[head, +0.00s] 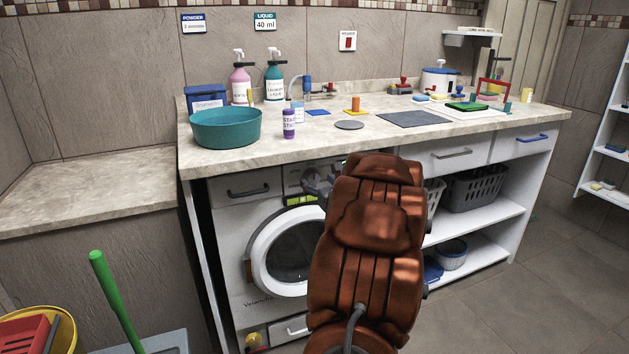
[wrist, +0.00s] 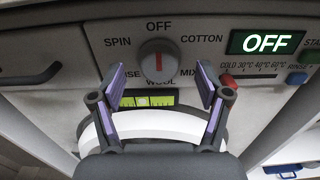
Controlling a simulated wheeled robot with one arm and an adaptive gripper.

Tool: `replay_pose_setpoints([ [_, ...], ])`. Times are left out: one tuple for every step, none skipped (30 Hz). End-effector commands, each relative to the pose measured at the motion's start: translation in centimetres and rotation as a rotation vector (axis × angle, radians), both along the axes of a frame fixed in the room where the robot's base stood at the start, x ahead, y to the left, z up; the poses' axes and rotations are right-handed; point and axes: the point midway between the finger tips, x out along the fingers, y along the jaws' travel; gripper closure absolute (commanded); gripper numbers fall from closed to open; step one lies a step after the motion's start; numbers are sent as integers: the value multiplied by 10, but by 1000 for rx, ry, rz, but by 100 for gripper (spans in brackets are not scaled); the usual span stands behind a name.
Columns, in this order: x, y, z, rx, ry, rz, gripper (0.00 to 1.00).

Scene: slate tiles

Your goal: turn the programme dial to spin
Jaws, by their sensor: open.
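The programme dial (wrist: 159,62) is a round grey knob with a red pointer mark, on the washing machine's front panel in the wrist view. The mark lies on the upright line through OFF, printed above it. SPIN (wrist: 117,42) is printed at its upper left, COTTON at its upper right, WOOL below.
A temperature slider with a red knob (wrist: 228,81) and a blue button (wrist: 296,79) sit right of the dial. A drawer handle (wrist: 30,76) is at the left. A green-handled tool (head: 117,300) stands on the floor left of the machine.

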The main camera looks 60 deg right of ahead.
Motion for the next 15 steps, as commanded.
replay_pose_setpoints([
  [6,-3,0,1,-3,2,24],
  [9,-4,-1,2,-1,3,24],
  [12,-5,-1,3,1,3,24],
  [14,-7,-2,2,2,3,24],
  [16,-7,-2,2,2,3,24],
  [17,-9,-2,3,1,3,24],
  [18,-9,-1,3,1,3,24],
  [19,-10,-1,3,1,3,24],
  [20,-11,-1,3,1,2,24],
  [20,-11,-1,2,1,2,24],
  [20,-11,-1,2,1,2,24],
  [20,-12,-1,2,1,2,24],
  [20,-12,-1,2,1,2,24],
  [20,-12,-1,2,1,2,24],
  [20,-12,-1,2,1,1,24],
])
